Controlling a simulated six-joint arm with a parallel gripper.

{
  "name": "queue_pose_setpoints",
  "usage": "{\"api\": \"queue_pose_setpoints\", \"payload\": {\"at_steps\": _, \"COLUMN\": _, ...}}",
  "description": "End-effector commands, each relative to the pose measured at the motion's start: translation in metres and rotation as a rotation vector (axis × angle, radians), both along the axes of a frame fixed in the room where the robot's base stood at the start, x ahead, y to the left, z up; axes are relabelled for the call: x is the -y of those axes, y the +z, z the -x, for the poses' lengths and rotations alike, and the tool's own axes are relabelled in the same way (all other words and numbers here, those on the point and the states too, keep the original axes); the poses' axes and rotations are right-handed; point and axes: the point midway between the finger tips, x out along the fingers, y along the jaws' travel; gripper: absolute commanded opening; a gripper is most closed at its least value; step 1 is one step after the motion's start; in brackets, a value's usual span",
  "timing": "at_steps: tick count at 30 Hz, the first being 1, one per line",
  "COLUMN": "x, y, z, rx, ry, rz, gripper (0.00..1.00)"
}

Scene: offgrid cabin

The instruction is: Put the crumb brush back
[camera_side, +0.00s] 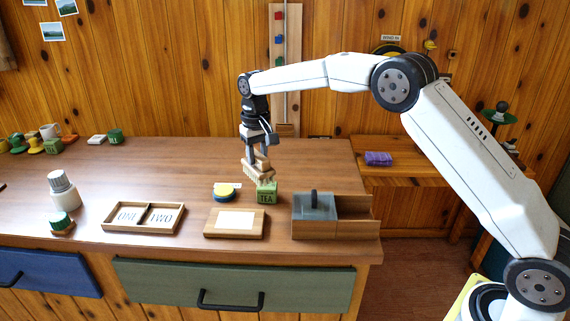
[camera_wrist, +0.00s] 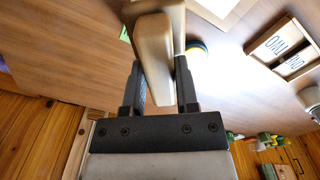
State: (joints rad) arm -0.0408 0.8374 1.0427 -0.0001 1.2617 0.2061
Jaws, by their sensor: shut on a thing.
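My gripper (camera_side: 257,158) is shut on the crumb brush (camera_side: 259,171), which has a pale wooden body and light bristles pointing down. The brush is held above the counter, just above and behind the green TEA block (camera_side: 267,194); whether they touch is unclear.
A yellow-and-blue disc (camera_side: 226,192) lies left of the TEA block. In front are a wooden board with a white panel (camera_side: 212,229), a grey-lidded wooden box (camera_side: 314,228) and a ONE/TWO tray (camera_side: 107,225). The counter's back middle is clear.

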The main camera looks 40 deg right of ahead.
Motion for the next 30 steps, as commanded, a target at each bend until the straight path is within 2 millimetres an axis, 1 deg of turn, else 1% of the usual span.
{"api": "queue_pose_setpoints", "payload": {"at_steps": 1, "x": 0.009, "y": 0.002, "z": 0.001, "rx": 0.002, "ry": -0.065, "rz": 0.0, "gripper": 0.0}}
{"api": "queue_pose_setpoints", "payload": {"at_steps": 9, "x": 0.049, "y": 0.008, "z": 0.01, "rx": 0.002, "ry": -0.434, "rz": -0.001, "gripper": 0.0}}
{"api": "queue_pose_setpoints", "payload": {"at_steps": 20, "x": 0.1, "y": 0.015, "z": 0.026, "rx": 0.001, "ry": -0.924, "rz": 0.0, "gripper": 0.0}}
{"api": "queue_pose_setpoints", "payload": {"at_steps": 30, "x": 0.145, "y": 0.021, "z": 0.046, "rx": 0.002, "ry": -1.386, "rz": 0.0, "gripper": 0.0}}
